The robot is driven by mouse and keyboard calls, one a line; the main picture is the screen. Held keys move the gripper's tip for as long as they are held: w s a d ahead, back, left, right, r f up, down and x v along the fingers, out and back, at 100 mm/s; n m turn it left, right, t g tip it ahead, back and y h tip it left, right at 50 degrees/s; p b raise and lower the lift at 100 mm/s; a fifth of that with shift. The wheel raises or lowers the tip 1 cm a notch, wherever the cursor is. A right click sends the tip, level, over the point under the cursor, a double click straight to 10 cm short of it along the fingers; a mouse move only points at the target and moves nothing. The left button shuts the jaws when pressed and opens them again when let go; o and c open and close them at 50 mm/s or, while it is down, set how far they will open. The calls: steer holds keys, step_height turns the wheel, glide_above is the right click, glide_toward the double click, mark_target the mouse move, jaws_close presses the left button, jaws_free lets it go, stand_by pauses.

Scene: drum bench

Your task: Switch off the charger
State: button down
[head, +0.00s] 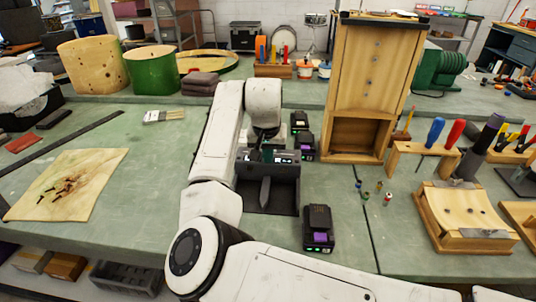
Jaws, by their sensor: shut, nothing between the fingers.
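The black charger (284,198) stands on the green bench in the middle of the head view, with a small lit panel (288,157) along its upper edge. My gripper (265,203) hangs down in front of it or over it, its fingers shut together with nothing between them. I cannot tell whether the fingertips touch the charger. My arm and hand hide its left and back parts. I cannot make out a switch. A black battery pack (318,228) with a purple label and green lights stands apart at its lower right. Two more packs (305,146) (299,122) stand behind it.
A tall wooden cabinet (374,75) stands behind to the right. Small coloured parts (378,187) and a wooden cradle (460,215) lie right. A brush (164,116) and a cloth with screws (68,185) lie left. The bench between cloth and charger is mostly clear.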

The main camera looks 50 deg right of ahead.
steer(key=shift+w+d+r+p, duration=0.3)
steer(key=shift+w+d+p, duration=0.05)
steer(key=shift+d, duration=0.15)
steer(key=shift+r+p, duration=0.65)
steer(key=shift+p, duration=0.05)
steer(key=p+v, duration=0.3)
steer(key=shift+w+d+r, duration=0.1)
steer(key=shift+d+r, duration=0.05)
steer(key=shift+d, duration=0.05)
steer(key=s+a+r+b, duration=0.1)
steer(key=s+a+r, duration=0.2)
steer(key=r, duration=0.5)
steer(key=shift+a, duration=0.5)
